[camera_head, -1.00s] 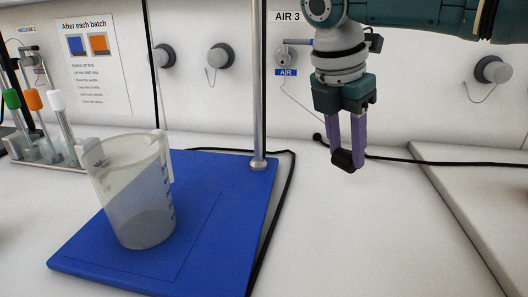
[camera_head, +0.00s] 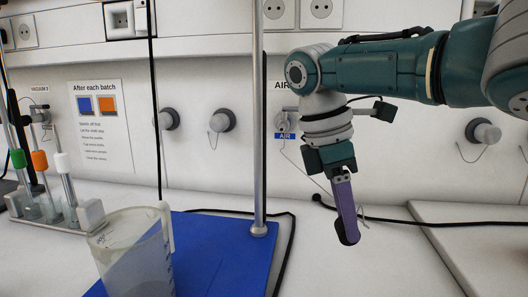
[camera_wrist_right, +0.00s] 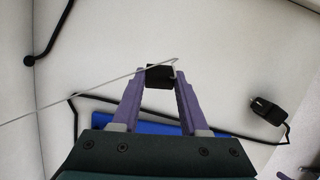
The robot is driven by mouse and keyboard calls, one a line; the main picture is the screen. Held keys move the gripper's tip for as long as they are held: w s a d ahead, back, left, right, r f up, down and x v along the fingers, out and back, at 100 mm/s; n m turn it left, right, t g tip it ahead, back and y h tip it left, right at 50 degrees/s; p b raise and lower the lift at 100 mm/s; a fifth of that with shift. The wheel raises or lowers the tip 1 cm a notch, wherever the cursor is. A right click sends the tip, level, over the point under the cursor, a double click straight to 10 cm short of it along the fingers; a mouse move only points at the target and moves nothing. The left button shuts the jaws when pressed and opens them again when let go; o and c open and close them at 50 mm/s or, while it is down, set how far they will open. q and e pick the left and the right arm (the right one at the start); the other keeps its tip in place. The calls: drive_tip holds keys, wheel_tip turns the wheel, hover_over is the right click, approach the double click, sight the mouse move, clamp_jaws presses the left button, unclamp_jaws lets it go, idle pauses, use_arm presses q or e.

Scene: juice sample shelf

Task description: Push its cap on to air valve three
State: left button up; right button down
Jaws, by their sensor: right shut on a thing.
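My right gripper (camera_head: 346,234) points down, below and to the right of the valve, clear of the wall. It is shut on a small dark block, seemingly the cap (camera_wrist_right: 160,77), between the purple fingertips. A thin tether runs from near the valve to the fingertips, and its bent end pokes out beside them. My left gripper is not in view.
A blue mat (camera_head: 222,242) carries a steel post (camera_head: 259,170) and a clear jug (camera_head: 135,255) left of the gripper. A black cable (camera_head: 400,222) runs along the bench's back. Capped valves (camera_head: 222,121) flank valve three. A raised white slab (camera_head: 480,225) lies right.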

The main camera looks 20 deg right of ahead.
drive_tip(key=shift+s+a+f+m, duration=0.1)
drive_tip(key=shift+s+f+m, duration=0.2)
drive_tip(key=shift+f, duration=0.3)
drive_tip(key=shift+s+f+m, duration=0.15)
drive_tip(key=shift+f+m, duration=0.25)
drive_tip(key=shift+f, duration=0.2)
wheel_tip(320, 180, down, 5)
drive_tip(key=b, duration=0.5)
drive_tip(key=shift+r, duration=0.2)
drive_tip(key=shift+c, duration=1.7)
unclamp_jaws()
